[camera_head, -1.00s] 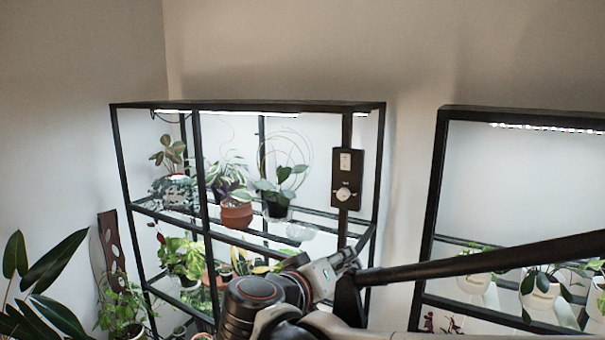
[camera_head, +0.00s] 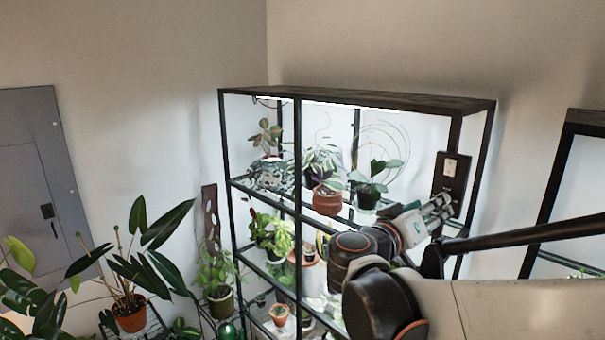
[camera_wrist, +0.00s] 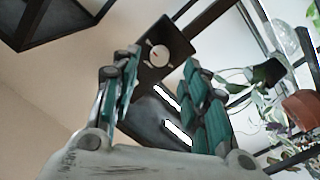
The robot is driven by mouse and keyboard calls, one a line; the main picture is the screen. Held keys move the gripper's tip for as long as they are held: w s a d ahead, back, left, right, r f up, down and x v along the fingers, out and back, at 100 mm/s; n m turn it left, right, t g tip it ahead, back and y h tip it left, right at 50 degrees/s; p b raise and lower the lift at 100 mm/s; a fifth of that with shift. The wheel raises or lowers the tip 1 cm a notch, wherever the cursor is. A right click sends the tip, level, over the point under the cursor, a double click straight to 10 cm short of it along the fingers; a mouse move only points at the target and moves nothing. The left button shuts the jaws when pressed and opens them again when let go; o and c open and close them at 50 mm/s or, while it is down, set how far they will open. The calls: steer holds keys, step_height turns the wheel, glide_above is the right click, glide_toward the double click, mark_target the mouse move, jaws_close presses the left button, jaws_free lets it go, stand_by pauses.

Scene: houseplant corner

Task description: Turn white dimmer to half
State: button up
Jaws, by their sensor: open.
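The white dimmer knob (camera_wrist: 159,53) sits on a dark control plate (camera_wrist: 165,55), seen between and beyond my fingertips in the wrist view. The knob is apart from the fingers. I cannot tell how far the knob is turned.
The black-framed plant shelf (camera_head: 350,98) holds several potted plants, including a terracotta pot (camera_head: 327,201) left of my arm. A second frame (camera_head: 550,190) stands at right. A large leafy plant (camera_head: 130,270) and a grey wall panel (camera_head: 40,190) are at left.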

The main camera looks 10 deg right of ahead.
steer(key=x, duration=0.4)
steer(key=shift+w+d, duration=0.2)
steer(key=shift+d, duration=0.05)
jaws_close()
